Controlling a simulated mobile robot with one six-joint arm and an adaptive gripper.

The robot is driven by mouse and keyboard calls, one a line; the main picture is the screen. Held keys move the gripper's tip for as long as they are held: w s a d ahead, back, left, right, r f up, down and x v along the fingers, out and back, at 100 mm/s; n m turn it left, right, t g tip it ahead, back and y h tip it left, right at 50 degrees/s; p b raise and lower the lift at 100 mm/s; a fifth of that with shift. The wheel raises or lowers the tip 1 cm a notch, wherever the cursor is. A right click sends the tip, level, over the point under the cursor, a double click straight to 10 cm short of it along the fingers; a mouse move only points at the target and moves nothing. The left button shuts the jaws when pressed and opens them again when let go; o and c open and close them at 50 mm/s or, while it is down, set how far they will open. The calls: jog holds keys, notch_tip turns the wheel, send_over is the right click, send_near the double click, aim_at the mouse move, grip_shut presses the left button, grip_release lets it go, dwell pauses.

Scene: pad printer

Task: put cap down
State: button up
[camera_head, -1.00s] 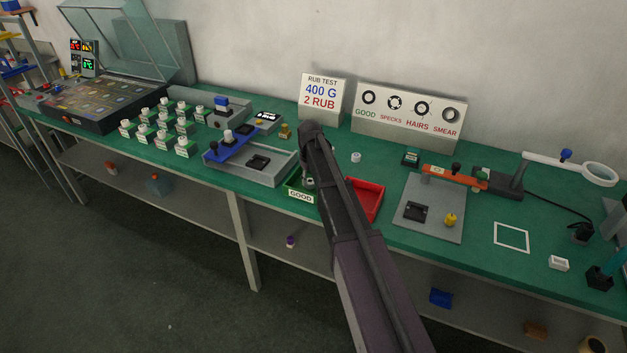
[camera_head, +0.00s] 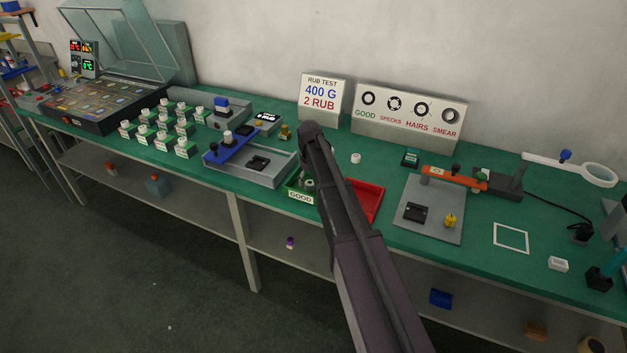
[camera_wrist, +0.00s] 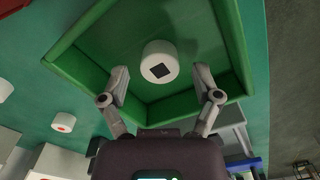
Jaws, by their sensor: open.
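A white round cap (camera_wrist: 158,62) with a dark square mark on its face is in the green tray (camera_wrist: 235,45) in the wrist view. My gripper (camera_wrist: 161,85) is open, with its fingers apart on either side just short of the cap and not visibly touching it. In the head view the green tray (camera_head: 292,183) with the GOOD label stands at the bench's front edge. My arm hides part of that tray and most of my gripper there.
A red tray (camera_head: 370,198) stands right of my arm. A loose white cap (camera_head: 356,158) lies on the green bench behind it. A grey fixture with a blue arm (camera_head: 232,146) is close on the left. A grey plate (camera_head: 433,228) with an orange arm is on the right.

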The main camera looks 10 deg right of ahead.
aim_at(310, 183)
notch_tip(310, 183, up, 12)
jog(key=p, duration=1.1)
jog(key=shift+f, duration=0.1)
dwell(0.5)
jog(key=s+d+m, duration=0.1)
jog(key=s+m, duration=0.3)
jog(key=s, duration=2.5)
jog(key=shift+m, duration=0.4)
jog(key=shift+d, duration=0.1)
